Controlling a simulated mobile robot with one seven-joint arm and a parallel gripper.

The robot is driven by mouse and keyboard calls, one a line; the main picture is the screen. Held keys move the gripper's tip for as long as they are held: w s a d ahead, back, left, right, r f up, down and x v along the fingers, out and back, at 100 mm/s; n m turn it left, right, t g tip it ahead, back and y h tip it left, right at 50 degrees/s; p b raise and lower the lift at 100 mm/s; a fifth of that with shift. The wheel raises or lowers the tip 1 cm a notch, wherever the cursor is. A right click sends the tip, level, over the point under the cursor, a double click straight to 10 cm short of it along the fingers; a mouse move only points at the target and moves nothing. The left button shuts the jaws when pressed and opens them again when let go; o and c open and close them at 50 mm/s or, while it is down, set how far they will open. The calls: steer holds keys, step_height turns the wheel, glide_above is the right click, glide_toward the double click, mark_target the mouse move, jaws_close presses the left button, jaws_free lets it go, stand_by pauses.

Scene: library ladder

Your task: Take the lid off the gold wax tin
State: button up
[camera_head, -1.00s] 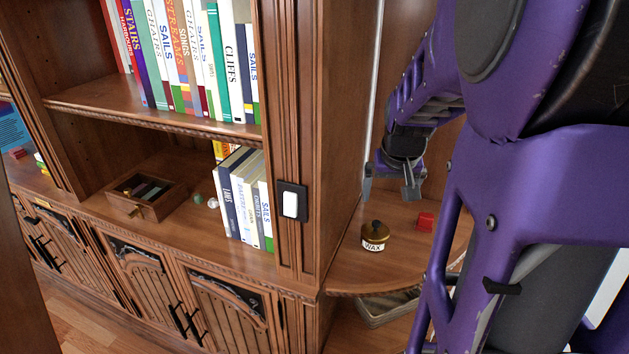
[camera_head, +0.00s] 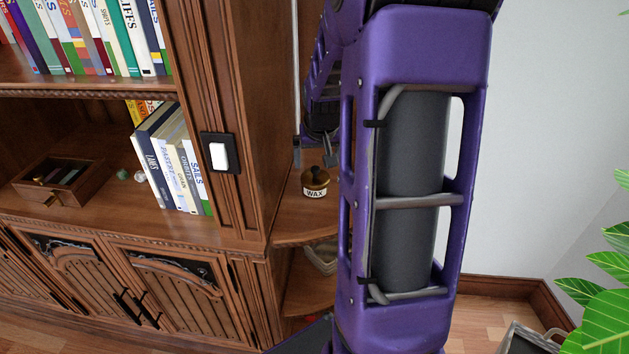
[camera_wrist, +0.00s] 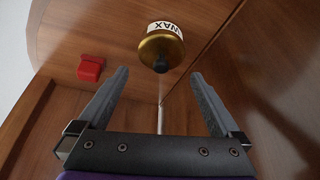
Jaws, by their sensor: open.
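The gold wax tin (camera_head: 314,186) stands upright on the rounded corner shelf (camera_head: 290,226), with a white WAX label on its side. Its lid (camera_head: 316,176) is on top and has a dark knob. In the wrist view the tin (camera_wrist: 161,45) is at the top centre, with its dark knob (camera_wrist: 160,65) towards me. My gripper (camera_wrist: 159,80) is open and empty, its two fingers apart, with the tin beyond the fingertips. In the head view my gripper (camera_head: 313,150) is just above the tin, partly hidden by my arm.
A red object (camera_wrist: 91,68) lies on the same shelf beside the tin. A tall wooden cabinet panel with a white switch (camera_head: 218,156) stands left of the shelf. Books (camera_head: 172,160) and a small wooden drawer box (camera_head: 62,180) are further left. A plant (camera_head: 598,285) is at the right.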

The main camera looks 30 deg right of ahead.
mark_target(316, 170)
steer(key=b+x, duration=0.2)
steer(key=x, duration=0.1)
steer(key=b+x, duration=0.1)
steer(key=shift+s+a+f, duration=0.2)
steer(key=shift+s+f, duration=0.05)
steer(key=shift+f, duration=0.25)
steer(key=shift+w+f, duration=0.15)
steer(key=shift+f, duration=0.05)
steer(key=shift+r, duration=0.15)
